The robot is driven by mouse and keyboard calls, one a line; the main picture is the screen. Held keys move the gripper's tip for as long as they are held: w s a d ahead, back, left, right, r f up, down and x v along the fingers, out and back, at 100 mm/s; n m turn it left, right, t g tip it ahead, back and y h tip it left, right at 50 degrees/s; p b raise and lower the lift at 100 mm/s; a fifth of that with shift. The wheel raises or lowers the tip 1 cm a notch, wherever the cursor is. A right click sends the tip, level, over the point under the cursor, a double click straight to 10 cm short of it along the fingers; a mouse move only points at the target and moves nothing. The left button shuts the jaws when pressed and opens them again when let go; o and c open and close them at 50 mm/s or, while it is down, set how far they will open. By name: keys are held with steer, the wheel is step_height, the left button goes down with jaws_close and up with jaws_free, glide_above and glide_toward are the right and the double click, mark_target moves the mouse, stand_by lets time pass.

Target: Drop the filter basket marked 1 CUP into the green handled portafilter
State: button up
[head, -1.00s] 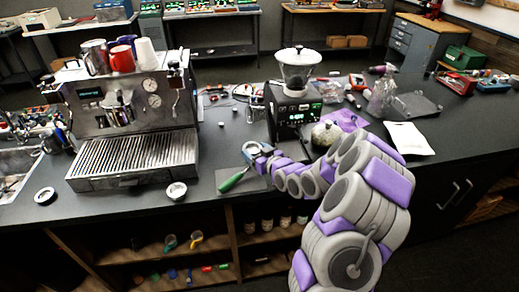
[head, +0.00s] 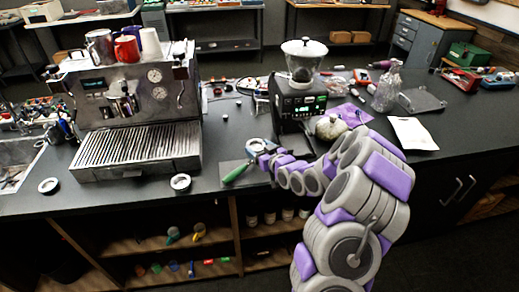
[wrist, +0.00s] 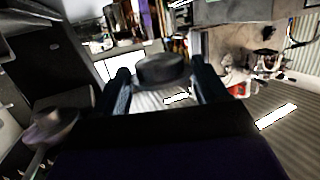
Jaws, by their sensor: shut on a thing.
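The green handled portafilter (head: 239,172) lies on a grey mat on the counter, its handle pointing to the lower left and its round head at the upper right. My gripper (head: 262,157) is right beside that head. In the wrist view my gripper (wrist: 163,86) is shut on a round dark metal filter basket (wrist: 162,68), which sits between the two fingers. No 1 CUP mark can be read on it. I cannot tell whether the basket is over or in the portafilter head.
An espresso machine (head: 135,105) stands at the left, with a small round metal piece (head: 180,182) and a ring (head: 48,185) near the counter's front edge. A grinder (head: 298,92) stands just behind my gripper. A white sheet (head: 413,134) lies at the right.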

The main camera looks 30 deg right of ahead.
steer(key=shift+d, duration=0.55)
steer(key=shift+a, duration=0.45)
steer(key=shift+d, duration=0.35)
steer(key=shift+a, duration=0.15)
steer(key=shift+f, duration=0.1)
stand_by(0.4)
steer(key=shift+f+b, duration=0.3)
steer(key=shift+f, duration=1.35)
stand_by(1.5)
steer(key=o, duration=1.1)
